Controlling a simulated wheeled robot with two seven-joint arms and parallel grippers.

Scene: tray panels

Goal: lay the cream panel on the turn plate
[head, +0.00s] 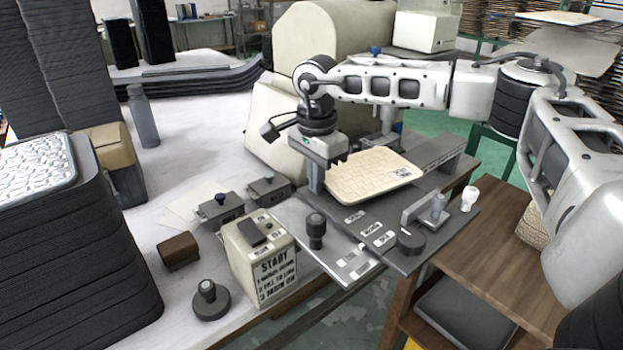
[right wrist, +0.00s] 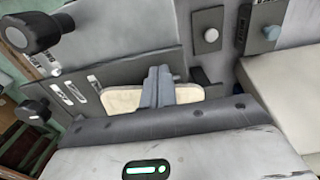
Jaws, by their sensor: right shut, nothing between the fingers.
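The cream panel (head: 372,177), with a woven-looking surface and a small printed label, lies on the grey fixture at the centre right. In the right wrist view the cream panel (right wrist: 122,100) shows on both sides of the fingers. My right gripper (head: 316,182) points down at the panel's left edge, shut and empty; its fingers also show in the right wrist view (right wrist: 158,85). I cannot tell whether they touch the panel. I cannot make out the turn plate for certain; what lies under the panel is mostly hidden. My left gripper is not in view.
The grey fixture plate (head: 335,243) carries black knobs and labels. A START box (head: 262,262) stands at its left, with a round black knob (head: 208,299) nearby. A dark stack (head: 75,250) topped by a white patterned panel (head: 35,160) fills the left. A bottle (head: 143,118) stands behind.

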